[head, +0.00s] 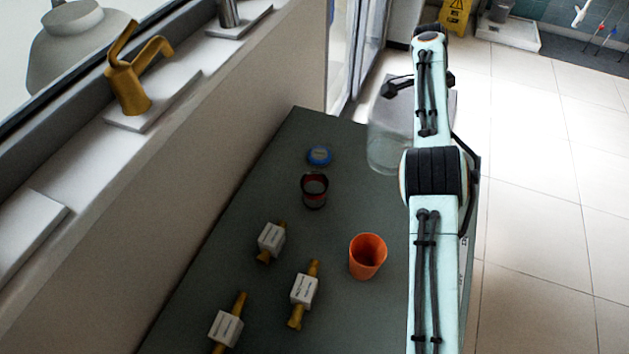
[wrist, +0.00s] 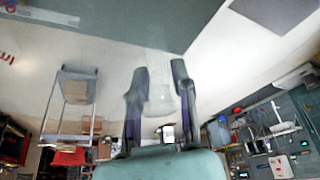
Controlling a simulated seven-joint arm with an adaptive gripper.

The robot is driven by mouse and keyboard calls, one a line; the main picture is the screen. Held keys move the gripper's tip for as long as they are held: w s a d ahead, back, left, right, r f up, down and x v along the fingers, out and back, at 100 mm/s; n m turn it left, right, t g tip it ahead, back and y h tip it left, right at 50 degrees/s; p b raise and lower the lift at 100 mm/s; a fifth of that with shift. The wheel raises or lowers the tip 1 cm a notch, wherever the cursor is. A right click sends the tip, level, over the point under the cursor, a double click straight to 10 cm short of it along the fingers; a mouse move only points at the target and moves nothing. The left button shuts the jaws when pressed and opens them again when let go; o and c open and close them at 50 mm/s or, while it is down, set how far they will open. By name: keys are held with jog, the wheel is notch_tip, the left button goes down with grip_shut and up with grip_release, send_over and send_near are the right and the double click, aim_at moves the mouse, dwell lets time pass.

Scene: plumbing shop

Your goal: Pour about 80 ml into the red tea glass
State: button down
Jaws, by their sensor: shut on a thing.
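The red tea glass (head: 314,190) stands upright on the dark green counter (head: 345,133), left of the arm in the head view. Its rim is dark red and its inside looks greyish; I cannot tell whether it holds liquid. My gripper (wrist: 159,72) is shut on a clear, see-through vessel (head: 388,150), which shows faintly between the fingers in the wrist view (wrist: 158,92). In the head view the vessel is to the right of the red glass and apart from it, near the counter's right edge. Its fill and exact tilt are hard to make out.
A blue round item (head: 320,155) lies just behind the red glass. An orange cup (head: 367,256) stands in front. Several brass valves with white labels (head: 271,239) lie at the front left. A wall and window ledge border the left; tiled floor lies to the right.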

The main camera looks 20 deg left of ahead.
notch_tip(320, 180, down, 12)
jog(key=w+a, duration=0.1)
jog(key=shift+w+a, duration=0.25)
dwell(0.9)
jog(key=shift+a+r, duration=0.1)
jog(key=shift+r, duration=0.1)
